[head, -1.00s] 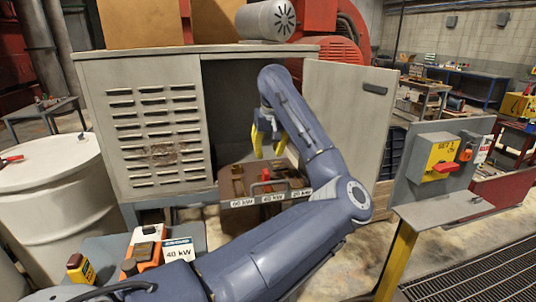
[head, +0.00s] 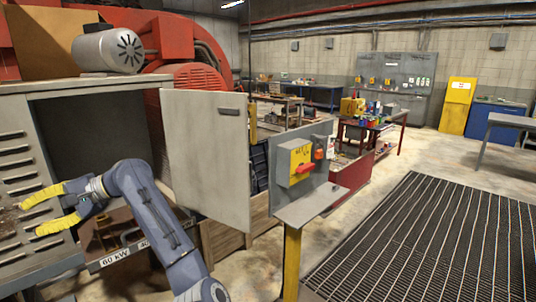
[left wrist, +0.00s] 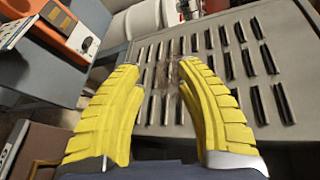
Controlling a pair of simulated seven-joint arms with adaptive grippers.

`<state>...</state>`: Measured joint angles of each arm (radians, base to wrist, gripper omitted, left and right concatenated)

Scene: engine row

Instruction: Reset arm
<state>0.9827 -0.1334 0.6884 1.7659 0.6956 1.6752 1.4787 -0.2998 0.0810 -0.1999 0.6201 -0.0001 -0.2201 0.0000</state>
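My left gripper (head: 30,215) has yellow ridged fingers, spread apart with nothing between them. In the head view it points left in front of the louvred front of the grey cabinet (head: 60,270), and my blue left arm reaches up from below. In the left wrist view the open fingers (left wrist: 158,68) face the slotted panel (left wrist: 215,65); I cannot tell if they touch it. My right gripper is not in view.
The cabinet door (head: 205,150) stands open. Below the opening is a drawer labelled 60 kW (head: 115,258), partly behind my arm. A post-mounted panel (head: 310,175) carries a yellow box with a red handle (head: 302,168). A floor grating (head: 420,240) lies at right.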

